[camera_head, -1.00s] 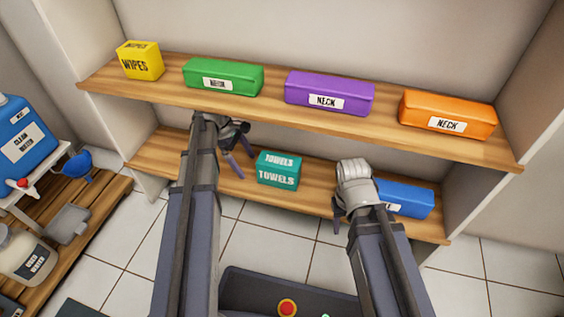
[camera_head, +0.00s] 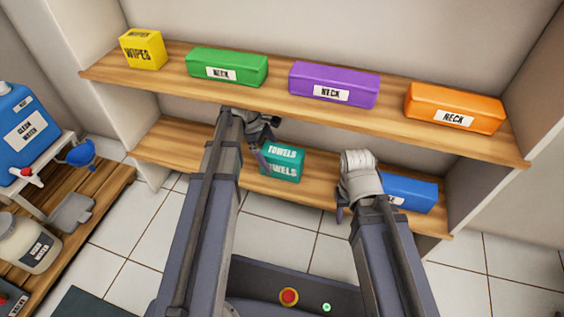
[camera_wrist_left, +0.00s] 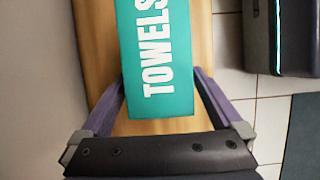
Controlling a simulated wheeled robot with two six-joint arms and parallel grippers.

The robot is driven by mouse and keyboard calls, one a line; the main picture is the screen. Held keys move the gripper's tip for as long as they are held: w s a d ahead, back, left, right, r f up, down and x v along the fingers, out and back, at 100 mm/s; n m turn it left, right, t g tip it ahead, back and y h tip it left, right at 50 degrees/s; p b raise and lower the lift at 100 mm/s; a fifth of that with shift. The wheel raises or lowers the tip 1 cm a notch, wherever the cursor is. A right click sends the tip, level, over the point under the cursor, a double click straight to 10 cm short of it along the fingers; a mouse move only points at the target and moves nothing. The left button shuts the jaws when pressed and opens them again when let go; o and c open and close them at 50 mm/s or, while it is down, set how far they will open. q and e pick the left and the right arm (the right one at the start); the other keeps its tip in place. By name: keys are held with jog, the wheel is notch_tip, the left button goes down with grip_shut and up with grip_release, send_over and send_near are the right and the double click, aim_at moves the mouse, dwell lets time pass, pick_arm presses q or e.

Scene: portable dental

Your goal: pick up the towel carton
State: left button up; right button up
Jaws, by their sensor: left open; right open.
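The teal towel carton (camera_head: 284,164) sits on the lower wooden shelf, its white TOWELS lettering facing out. It also shows in the left wrist view (camera_wrist_left: 156,60), its near end close to my left gripper. My left gripper (camera_head: 262,158) is open at the carton's left side in the head view and partly covers it. In the wrist view its purple fingers (camera_wrist_left: 158,90) stand spread, one on each side of the carton's near end. My right gripper (camera_head: 342,200) hangs in front of the lower shelf, between the carton and a blue box; its fingers are mostly hidden.
The blue box (camera_head: 410,194) lies right on the lower shelf (camera_head: 215,162). The upper shelf (camera_head: 180,79) above holds a yellow wipes box (camera_head: 143,50) and green (camera_head: 228,68), purple (camera_head: 334,84) and orange (camera_head: 454,108) neck boxes. A side rack (camera_head: 85,215) with bottles stands left.

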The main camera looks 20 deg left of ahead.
aim_at(285, 162)
pick_arm(q)
jog(key=shift+d, duration=0.1)
jog(key=d, duration=0.4)
jog(key=shift+s+d, duration=0.1)
jog(key=shift+s, duration=0.05)
jog(key=shift+d+f+b, duration=0.25)
jog(key=shift+f+b, duration=0.4)
jog(key=shift+r, duration=0.1)
jog(key=shift+f, duration=0.3)
jog(key=c, duration=1.4)
jog(key=shift+c, duration=0.2)
